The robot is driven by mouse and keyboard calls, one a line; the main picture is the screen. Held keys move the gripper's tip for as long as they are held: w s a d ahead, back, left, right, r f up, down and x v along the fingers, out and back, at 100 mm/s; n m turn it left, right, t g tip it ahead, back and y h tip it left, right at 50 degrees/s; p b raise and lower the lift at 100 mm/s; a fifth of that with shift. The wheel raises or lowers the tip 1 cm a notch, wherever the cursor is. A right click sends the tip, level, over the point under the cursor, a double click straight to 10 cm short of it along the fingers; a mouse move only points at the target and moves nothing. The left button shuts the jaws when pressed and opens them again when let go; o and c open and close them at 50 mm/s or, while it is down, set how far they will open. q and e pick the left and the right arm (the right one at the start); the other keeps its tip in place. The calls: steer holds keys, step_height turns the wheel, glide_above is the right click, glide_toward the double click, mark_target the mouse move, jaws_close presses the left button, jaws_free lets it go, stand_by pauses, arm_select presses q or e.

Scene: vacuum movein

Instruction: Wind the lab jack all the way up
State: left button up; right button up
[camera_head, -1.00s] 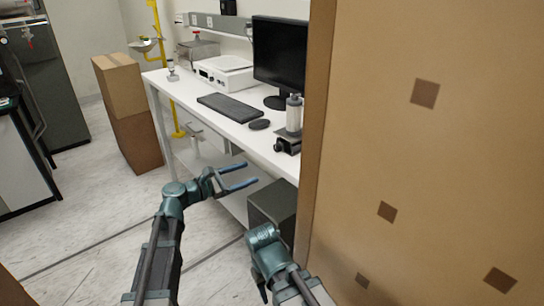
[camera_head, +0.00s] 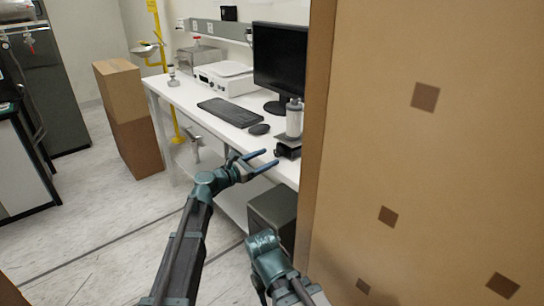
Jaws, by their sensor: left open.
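The lab jack (camera_head: 288,148) is a small dark stand near the front edge of the white bench, close to the cardboard-brown panel. A pale cylinder with a grey top (camera_head: 294,119) stands upright on it. A dark knob seems to be on the jack's left side, too small to make out well. My left gripper (camera_head: 271,158) is open and empty, its two blue fingers pointing right toward the jack at the bench's front edge. The fingertips look close to the jack; I cannot tell whether they touch it. My right arm shows at the bottom, but its gripper is not visible.
The bench (camera_head: 180,96) also holds a keyboard (camera_head: 230,112), a mouse (camera_head: 259,129), a monitor (camera_head: 280,55) and a white balance (camera_head: 226,78). A tall brown panel (camera_head: 420,170) blocks the right side.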

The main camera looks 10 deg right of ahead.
mark_target(276, 154)
arm_select(q)
steer(key=shift+x, duration=1.5)
jaws_close()
